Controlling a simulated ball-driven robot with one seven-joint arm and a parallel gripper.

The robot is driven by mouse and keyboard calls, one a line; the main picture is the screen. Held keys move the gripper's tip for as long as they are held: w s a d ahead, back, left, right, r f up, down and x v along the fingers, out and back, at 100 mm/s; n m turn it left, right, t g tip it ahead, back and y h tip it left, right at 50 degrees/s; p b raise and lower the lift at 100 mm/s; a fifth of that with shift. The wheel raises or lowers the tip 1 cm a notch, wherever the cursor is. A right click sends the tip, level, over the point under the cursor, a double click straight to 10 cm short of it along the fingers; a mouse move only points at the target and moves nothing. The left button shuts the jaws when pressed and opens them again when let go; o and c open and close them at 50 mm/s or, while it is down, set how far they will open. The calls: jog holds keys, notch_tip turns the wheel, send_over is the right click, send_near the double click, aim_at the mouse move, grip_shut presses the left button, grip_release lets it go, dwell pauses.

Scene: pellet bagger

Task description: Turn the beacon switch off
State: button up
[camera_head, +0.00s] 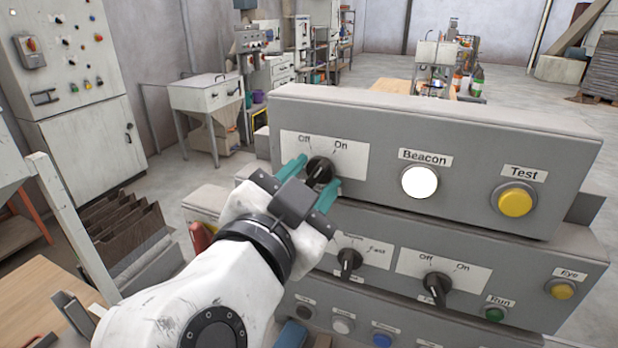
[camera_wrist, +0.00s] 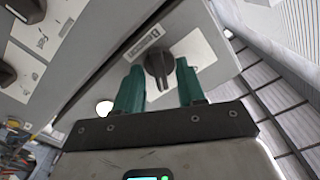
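The beacon switch (camera_head: 319,168) is a black rotary knob on a white plate marked Off at left and On at right, on the top grey box. I cannot tell surely which mark it points to. The round Beacon lamp (camera_head: 420,182) to its right looks bright white. My gripper (camera_head: 320,174) is open, its teal fingers on either side of the knob. In the wrist view the knob (camera_wrist: 158,68) shows between the fingertips with a gap on each side, so no grip shows. The fingers partly cover the plate in the head view.
A yellow Test button (camera_head: 515,201) is right of the lamp. A lower panel has another Off/On knob (camera_head: 437,288), a second knob (camera_head: 349,262), and a green Run button (camera_head: 494,314). The space above the top box is clear.

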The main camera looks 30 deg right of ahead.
jog(key=shift+c, duration=0.3)
grip_shut()
jog(key=shift+n, duration=0.3)
jog(key=n+p, duration=0.1)
jog(key=n, duration=0.4)
jog(key=shift+n, duration=0.3)
jog(key=n+p, duration=0.2)
jog(key=n, duration=0.3)
jog(key=shift+n+p, duration=0.3)
jog(key=shift+p, duration=0.1)
jog(key=shift+a, duration=0.1)
jog(key=shift+o, duration=0.3)
grip_release()
